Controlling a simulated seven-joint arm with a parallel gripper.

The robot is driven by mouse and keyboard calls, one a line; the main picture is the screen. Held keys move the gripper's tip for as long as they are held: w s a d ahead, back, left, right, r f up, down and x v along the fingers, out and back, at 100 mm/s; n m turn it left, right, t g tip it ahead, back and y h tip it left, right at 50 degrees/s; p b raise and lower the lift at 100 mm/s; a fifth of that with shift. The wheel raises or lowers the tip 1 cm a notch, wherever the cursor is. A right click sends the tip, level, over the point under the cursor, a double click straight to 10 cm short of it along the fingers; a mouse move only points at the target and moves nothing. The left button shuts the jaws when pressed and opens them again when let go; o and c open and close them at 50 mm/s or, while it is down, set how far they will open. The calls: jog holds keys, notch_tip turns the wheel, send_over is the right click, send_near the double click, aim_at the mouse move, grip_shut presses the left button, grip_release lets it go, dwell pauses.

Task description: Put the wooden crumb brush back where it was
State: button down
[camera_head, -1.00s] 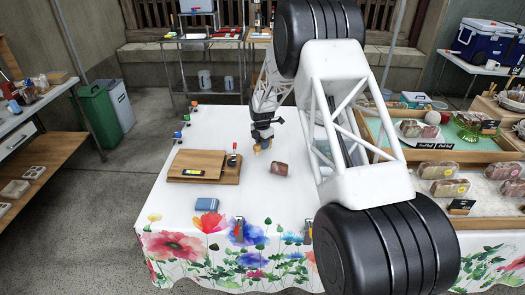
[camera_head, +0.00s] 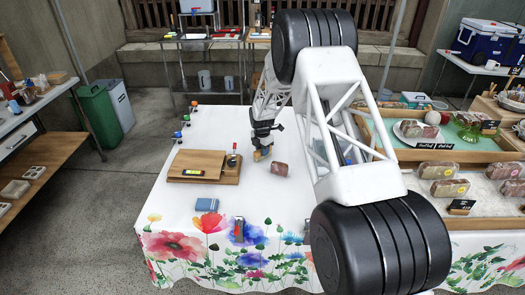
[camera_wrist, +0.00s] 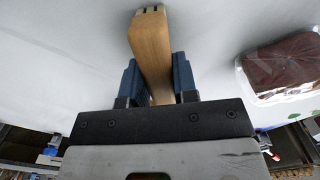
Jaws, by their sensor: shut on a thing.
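The wooden crumb brush (camera_wrist: 152,45) is a tan wooden bar between the two blue fingers of my gripper (camera_wrist: 157,82) in the wrist view. In the head view my gripper (camera_head: 262,146) is over the white table, with the brush (camera_head: 258,155) showing as a small tan piece below it. My gripper is shut on the brush. The brush's lower part is hidden by the gripper in the wrist view. I cannot tell whether it touches the cloth.
A wrapped brown baked good (camera_head: 280,169) lies close to the right of the brush. A wooden board (camera_head: 230,177) is at the left, and a blue box (camera_head: 206,204) is nearer the front. Trays of baked goods (camera_head: 430,154) are at the right.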

jog(key=c, duration=0.9)
grip_release()
jog(key=shift+f, duration=0.15)
notch_tip(320, 180, up, 12)
jog(key=shift+a+r, duration=0.15)
jog(key=shift+r, duration=0.05)
jog(key=shift+s, duration=0.1)
dwell(0.4)
